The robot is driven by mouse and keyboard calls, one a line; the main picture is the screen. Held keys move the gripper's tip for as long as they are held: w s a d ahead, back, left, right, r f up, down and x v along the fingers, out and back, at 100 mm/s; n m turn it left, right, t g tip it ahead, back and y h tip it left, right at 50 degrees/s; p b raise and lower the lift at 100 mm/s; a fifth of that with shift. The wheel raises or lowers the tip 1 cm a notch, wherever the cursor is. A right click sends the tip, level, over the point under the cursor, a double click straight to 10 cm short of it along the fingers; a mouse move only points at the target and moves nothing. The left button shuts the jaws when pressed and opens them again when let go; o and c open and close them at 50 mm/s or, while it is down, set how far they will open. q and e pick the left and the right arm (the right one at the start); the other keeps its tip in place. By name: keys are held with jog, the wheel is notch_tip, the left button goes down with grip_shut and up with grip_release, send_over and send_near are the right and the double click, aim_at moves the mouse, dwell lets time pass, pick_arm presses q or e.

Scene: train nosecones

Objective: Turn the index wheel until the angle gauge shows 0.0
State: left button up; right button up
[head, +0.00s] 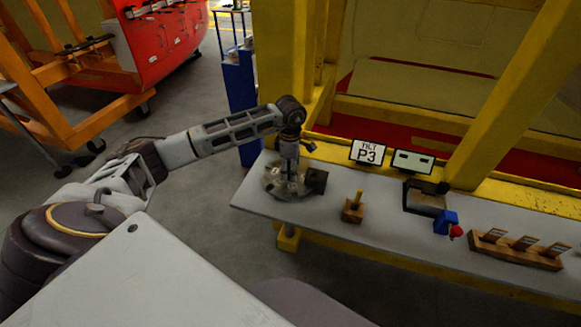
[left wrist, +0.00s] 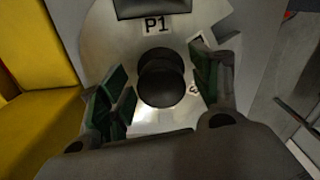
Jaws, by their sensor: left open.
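The index wheel (head: 272,183), a pale metal disc, lies at the left end of the grey table. It also fills the middle of the left wrist view (left wrist: 125,45), with a "P1" label and a dark round knob (left wrist: 161,78) at its centre. My left gripper (head: 291,188) points down over the wheel. In the left wrist view its green-padded fingers (left wrist: 160,90) stand apart on either side of the knob, and I cannot tell whether they touch it. My right gripper is not in view.
A wooden block with a yellow peg (head: 353,207), a blue clamp with a red knob (head: 447,223) and a slotted wooden rack (head: 516,250) stand along the table (head: 390,238). Yellow beams (head: 510,95) rise behind.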

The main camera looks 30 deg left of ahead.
pick_arm(q)
jog(key=shift+c, duration=0.2)
grip_shut()
dwell(0.3)
